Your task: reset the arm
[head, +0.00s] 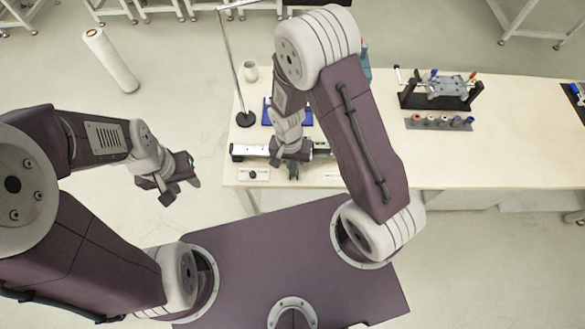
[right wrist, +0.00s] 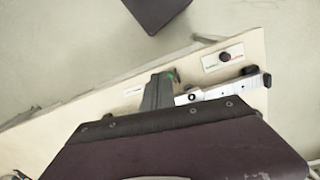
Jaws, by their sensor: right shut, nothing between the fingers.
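My right gripper (head: 291,172) hangs over the front left edge of the table, above a long silver and black track device (head: 248,152). It is shut and empty. In the right wrist view its dark fingers (right wrist: 158,92) show beside the silver bar of the device (right wrist: 232,90), and my gripper body covers the lower part. I cannot tell whether the fingers touch the device. My left gripper (head: 180,187) is over the bare floor, left of the table and apart from it; it looks empty, but its opening is unclear.
The pale table (head: 525,150) carries a blue tray (head: 267,112), a white cup (head: 250,70), a lamp-like stand (head: 246,118), a black-framed fixture (head: 440,92) and a row of small parts (head: 440,123). A small button panel (head: 253,174) lies at the front edge. A white roll (head: 110,60) is on the floor.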

